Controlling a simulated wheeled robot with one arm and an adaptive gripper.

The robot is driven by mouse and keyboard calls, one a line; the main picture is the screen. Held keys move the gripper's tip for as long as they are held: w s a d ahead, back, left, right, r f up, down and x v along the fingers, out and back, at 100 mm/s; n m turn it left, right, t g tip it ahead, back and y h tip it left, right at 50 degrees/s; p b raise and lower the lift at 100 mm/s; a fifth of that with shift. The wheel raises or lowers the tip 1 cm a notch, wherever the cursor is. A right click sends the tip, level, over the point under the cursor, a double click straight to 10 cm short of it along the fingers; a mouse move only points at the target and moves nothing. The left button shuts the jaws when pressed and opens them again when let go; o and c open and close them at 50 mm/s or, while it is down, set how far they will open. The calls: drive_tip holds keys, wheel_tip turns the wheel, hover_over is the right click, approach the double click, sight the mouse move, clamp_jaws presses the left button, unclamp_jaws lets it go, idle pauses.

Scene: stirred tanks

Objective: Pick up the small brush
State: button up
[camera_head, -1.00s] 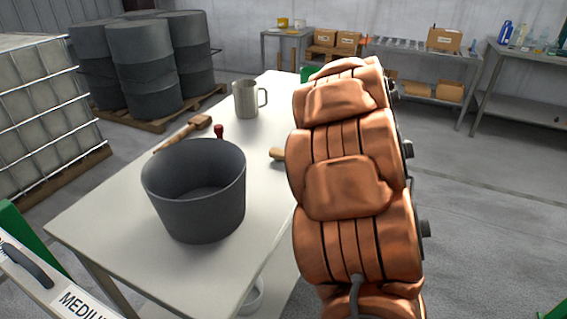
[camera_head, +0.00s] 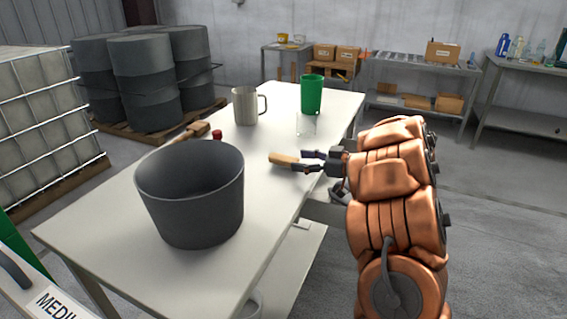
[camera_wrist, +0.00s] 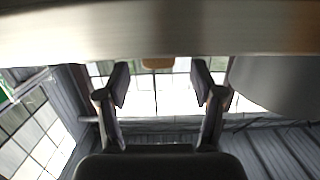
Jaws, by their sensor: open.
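The small brush (camera_head: 284,158) shows as a short tan piece lying on the white table (camera_head: 262,205), right of the dark grey pot. My gripper (camera_head: 308,160) is at the table's right side with its fingers pointing left at the brush. The fingers are apart and empty, very close to the brush's right end; I cannot tell if they touch it. In the wrist view, a tan end of the brush (camera_wrist: 158,63) shows centred beyond the two spread fingers (camera_wrist: 160,82). The rest of it is hidden there.
The dark grey pot (camera_head: 190,205) stands left of the brush. Behind are a wooden-handled tool (camera_head: 178,136), a small red object (camera_head: 217,134), a metal mug (camera_head: 246,106), a clear glass (camera_head: 306,125) and a green cup (camera_head: 312,94). The table's front right is bare.

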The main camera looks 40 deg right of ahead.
sight(284, 157)
drive_tip(key=x, duration=0.6)
drive_tip(key=shift+w+f, duration=0.2)
drive_tip(key=c, duration=1.2)
drive_tip(key=shift+c, duration=0.2)
drive_tip(key=shift+r, duration=0.15)
